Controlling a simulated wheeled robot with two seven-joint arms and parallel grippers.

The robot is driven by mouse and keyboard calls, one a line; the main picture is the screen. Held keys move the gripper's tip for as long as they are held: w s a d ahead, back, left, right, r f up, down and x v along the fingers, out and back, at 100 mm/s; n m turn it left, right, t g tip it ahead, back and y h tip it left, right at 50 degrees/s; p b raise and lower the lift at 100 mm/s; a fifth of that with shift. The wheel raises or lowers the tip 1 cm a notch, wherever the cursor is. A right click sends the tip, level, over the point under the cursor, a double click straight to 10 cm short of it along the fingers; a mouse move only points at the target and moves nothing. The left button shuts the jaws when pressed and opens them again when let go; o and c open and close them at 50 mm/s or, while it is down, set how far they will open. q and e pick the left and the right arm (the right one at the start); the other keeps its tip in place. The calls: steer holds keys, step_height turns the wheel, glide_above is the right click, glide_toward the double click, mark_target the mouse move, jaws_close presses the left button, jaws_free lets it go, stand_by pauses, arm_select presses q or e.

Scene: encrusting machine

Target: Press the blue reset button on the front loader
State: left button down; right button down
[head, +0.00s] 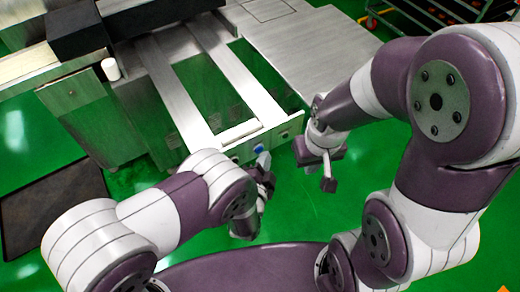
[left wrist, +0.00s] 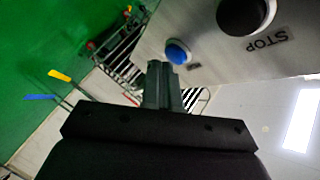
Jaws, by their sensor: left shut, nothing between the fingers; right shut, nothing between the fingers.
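The blue reset button (head: 258,148) sits on the front end face of the metal loader frame (head: 240,132). It also shows in the left wrist view (left wrist: 178,51), round and domed on a pale metal panel. My left gripper (head: 264,160) is shut and empty, close in front of the panel and just beside the blue button. In the left wrist view its closed fingertips (left wrist: 162,68) lie just below and left of the button; I cannot tell whether they touch. My right gripper (head: 328,175) is shut and empty, hanging to the right of the loader's end.
A large black button (left wrist: 245,12) with a STOP label sits near the blue one on the same panel. A metal table (head: 310,45) adjoins the loader. A dark mat (head: 50,210) lies at left. A rack (head: 430,18) stands at the back right. Green floor is open around the loader.

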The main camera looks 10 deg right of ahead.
arm_select(q)
steer(key=shift+w+a, duration=0.15)
steer(key=shift+w, duration=0.2)
stand_by(0.4)
stand_by(0.3)
steer(key=shift+s+d, duration=0.25)
steer(key=shift+s, duration=0.5)
